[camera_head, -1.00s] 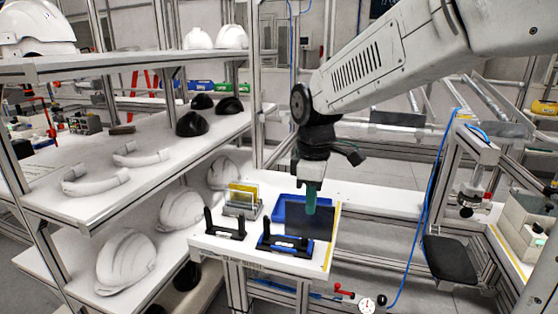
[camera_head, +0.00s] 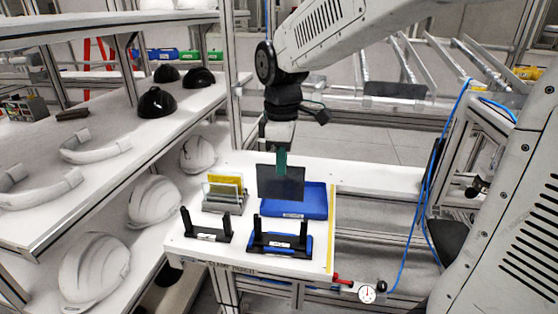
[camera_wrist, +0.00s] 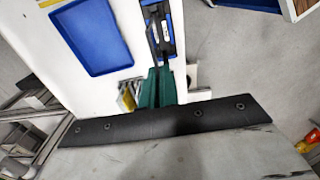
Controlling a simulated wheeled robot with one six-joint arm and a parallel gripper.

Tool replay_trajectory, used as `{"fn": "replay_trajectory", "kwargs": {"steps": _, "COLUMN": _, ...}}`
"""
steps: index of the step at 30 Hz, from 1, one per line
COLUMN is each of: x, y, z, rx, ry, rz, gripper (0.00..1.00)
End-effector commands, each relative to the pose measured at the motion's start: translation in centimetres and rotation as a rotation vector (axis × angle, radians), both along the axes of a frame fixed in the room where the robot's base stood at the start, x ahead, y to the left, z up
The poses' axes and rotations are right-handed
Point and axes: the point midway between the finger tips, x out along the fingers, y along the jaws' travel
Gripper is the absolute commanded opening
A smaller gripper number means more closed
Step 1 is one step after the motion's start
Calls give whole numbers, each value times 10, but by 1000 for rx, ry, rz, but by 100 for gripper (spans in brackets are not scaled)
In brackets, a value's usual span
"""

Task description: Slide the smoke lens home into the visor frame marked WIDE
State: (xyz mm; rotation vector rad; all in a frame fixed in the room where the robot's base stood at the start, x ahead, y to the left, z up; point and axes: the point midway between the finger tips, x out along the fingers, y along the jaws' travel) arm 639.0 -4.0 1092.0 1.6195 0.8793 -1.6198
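The smoke lens (camera_head: 280,184) is a dark, see-through flat plate. My gripper (camera_head: 281,163) has green fingers shut on its top edge, and it hangs upright above the table, in front of the blue tray. Two black visor frames with upright end posts stand at the front: a left one (camera_head: 207,234) and a right one (camera_head: 280,243) on a blue base. Both carry small white labels that I cannot read. The lens is behind and above the right frame, apart from it. In the wrist view the green fingers (camera_wrist: 157,88) point towards the blue-based frame (camera_wrist: 178,30).
A rack (camera_head: 225,198) with yellow and clear lenses stands left of the held lens. The blue tray (camera_head: 315,202) lies behind the right frame. A yellow strip (camera_head: 331,230) runs along the table's right edge. Shelves with helmets (camera_head: 94,265) stand at the left.

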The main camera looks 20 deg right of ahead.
Motion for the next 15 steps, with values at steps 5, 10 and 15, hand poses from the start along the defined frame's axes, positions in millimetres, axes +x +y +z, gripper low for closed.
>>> {"fn": "replay_trajectory", "kwargs": {"steps": 5, "x": 0, "y": 0, "z": -12, "rx": 0, "ry": 1, "rz": 0, "gripper": 0}}
{"fn": "replay_trajectory", "kwargs": {"steps": 10, "x": 0, "y": 0, "z": -29, "rx": 0, "ry": 2, "rz": 1, "gripper": 0}}
{"fn": "replay_trajectory", "kwargs": {"steps": 15, "x": 0, "y": 1, "z": -44, "rx": 1, "ry": 1, "rz": 2, "gripper": 0}}
